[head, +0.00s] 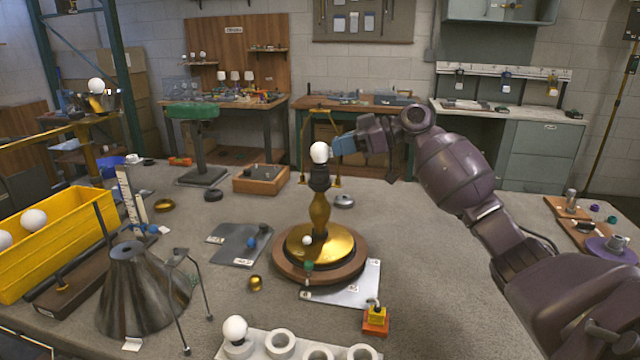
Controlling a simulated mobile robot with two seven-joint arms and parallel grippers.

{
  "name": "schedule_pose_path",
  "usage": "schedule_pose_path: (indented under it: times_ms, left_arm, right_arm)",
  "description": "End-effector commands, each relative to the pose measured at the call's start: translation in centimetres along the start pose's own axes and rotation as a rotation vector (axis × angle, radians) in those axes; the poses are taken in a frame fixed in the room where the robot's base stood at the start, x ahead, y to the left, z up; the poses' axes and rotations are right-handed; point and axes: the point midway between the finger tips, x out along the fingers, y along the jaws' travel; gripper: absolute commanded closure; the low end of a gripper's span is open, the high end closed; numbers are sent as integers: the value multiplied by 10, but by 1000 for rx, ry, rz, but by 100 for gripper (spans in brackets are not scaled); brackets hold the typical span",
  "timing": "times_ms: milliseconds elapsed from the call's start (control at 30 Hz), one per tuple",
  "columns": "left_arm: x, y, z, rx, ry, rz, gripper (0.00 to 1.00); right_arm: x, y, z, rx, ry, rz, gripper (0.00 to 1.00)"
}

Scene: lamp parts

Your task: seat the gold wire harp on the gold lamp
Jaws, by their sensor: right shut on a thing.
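The gold lamp (320,211) stands upright near the middle of the bench, with a round gold base, a dark socket and a white bulb (319,152) on top. The gold wire harp (303,180) is upright around the bulb, its two feet showing left and right near socket height. I cannot tell whether the feet touch the lamp. My right gripper (342,146), with blue fingertips, comes in from the right and is shut on the harp's right side beside the bulb. My left gripper is not in view.
The lamp rests on a round wooden base (286,272). A metal cone shade (140,290) and a yellow bin (70,235) stand at left. A white socket rack (262,350) is at the front. A wooden box (262,180) is behind left.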

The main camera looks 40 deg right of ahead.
Motion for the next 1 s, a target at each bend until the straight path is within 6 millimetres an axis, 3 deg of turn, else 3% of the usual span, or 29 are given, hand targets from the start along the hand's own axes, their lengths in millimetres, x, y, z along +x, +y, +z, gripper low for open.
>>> schedule_pose_path:
  times_ms: [467, 500, 667, 1000]
  left_arm:
    - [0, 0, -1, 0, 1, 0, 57]
    - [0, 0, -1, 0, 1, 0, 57]
    - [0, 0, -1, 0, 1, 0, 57]
    - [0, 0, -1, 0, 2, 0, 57]
  right_arm:
    - [1, 0, 3, 2, -2, -2, 100]
    - [1, 0, 3, 2, -3, -2, 88]
    - [1, 0, 3, 2, -2, -2, 65]
    - [1, 0, 2, 1, -1, -1, 65]
